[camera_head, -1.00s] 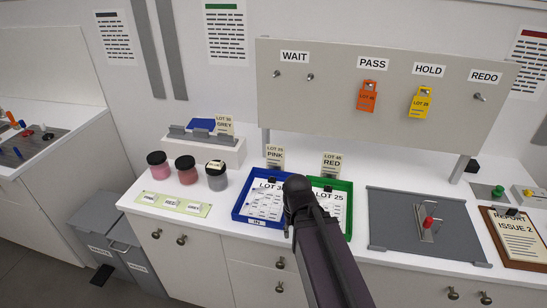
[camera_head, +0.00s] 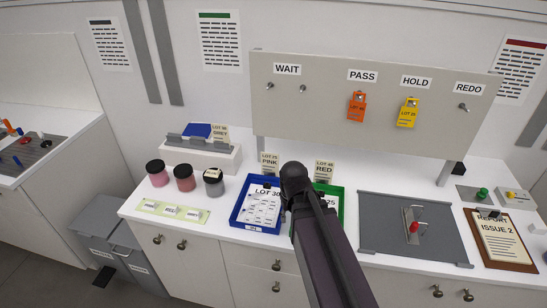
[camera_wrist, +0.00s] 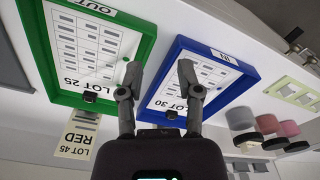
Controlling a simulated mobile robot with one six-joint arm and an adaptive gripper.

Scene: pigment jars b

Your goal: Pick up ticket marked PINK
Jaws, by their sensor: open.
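The PINK ticket (camera_head: 269,163) is a cream card marked LOT 25 or similar, upright behind the blue tray (camera_head: 234,219) in the head view. I cannot make it out in the wrist view, where my gripper's body may hide it. A similar RED ticket (camera_head: 324,170) stands to its right, and shows in the wrist view (camera_wrist: 78,137). My gripper (camera_wrist: 158,72) is open and empty, its two fingers apart over the trays. In the head view my arm hides the fingers; its end is right of the PINK ticket and apart from it in the picture.
The green tray (camera_wrist: 148,47) lies beside the blue tray (camera_wrist: 178,42). Several dark-lidded jars (camera_head: 185,178) stand left. A board (camera_head: 330,110) with an orange tag (camera_head: 357,106) and a yellow tag (camera_head: 407,112) rises behind. A grey plate (camera_head: 385,235) lies right.

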